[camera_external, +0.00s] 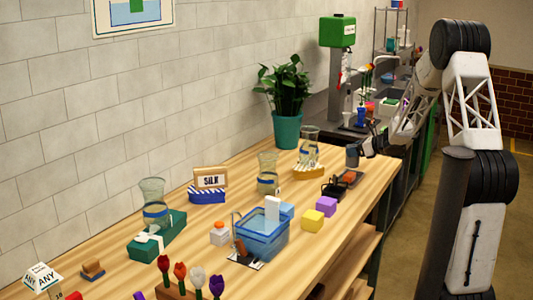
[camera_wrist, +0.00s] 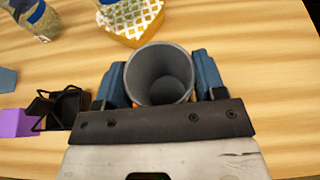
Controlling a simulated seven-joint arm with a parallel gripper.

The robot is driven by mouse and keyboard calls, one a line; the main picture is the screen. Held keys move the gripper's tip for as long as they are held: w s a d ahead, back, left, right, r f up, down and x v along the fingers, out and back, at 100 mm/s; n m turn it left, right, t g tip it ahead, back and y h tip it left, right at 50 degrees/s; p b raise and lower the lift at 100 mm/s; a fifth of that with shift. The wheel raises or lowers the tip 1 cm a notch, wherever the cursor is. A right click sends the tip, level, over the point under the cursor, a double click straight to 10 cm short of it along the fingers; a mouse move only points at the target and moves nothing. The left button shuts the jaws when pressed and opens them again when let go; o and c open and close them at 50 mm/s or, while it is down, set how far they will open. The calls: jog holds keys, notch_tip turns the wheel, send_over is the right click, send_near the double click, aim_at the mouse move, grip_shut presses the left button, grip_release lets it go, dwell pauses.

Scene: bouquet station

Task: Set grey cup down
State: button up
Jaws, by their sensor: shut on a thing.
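The grey cup (camera_wrist: 160,62) is upright between the two blue fingers of my gripper (camera_wrist: 161,82), with its open mouth facing the wrist camera. It looks empty inside. My gripper is shut on it from both sides. In the external view the grey cup (camera_external: 352,156) shows at the right end of the wooden table, just left of my gripper (camera_external: 364,150). It is over or beside a small dark tray (camera_external: 354,181) with an orange thing on it. I cannot tell whether the cup's base touches anything.
A yellow holder with a white lattice top (camera_wrist: 130,22) lies beyond the cup. A black wire-handled item (camera_wrist: 68,106) and a purple block (camera_wrist: 17,123) are to the left. A glass vase (camera_wrist: 38,18) stands at upper left. Wood right of the cup (camera_wrist: 270,70) is clear.

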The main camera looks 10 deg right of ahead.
jog(key=shift+w, duration=0.1)
jog(key=w+d+f, duration=0.1)
jog(key=w, duration=1.4)
jog(key=shift+w+f, duration=0.2)
jog(key=shift+w, duration=0.2)
jog(key=shift+d+f, duration=0.1)
jog(key=shift+f, duration=1.7)
jog(key=shift+f, duration=0.1)
jog(key=o, duration=1)
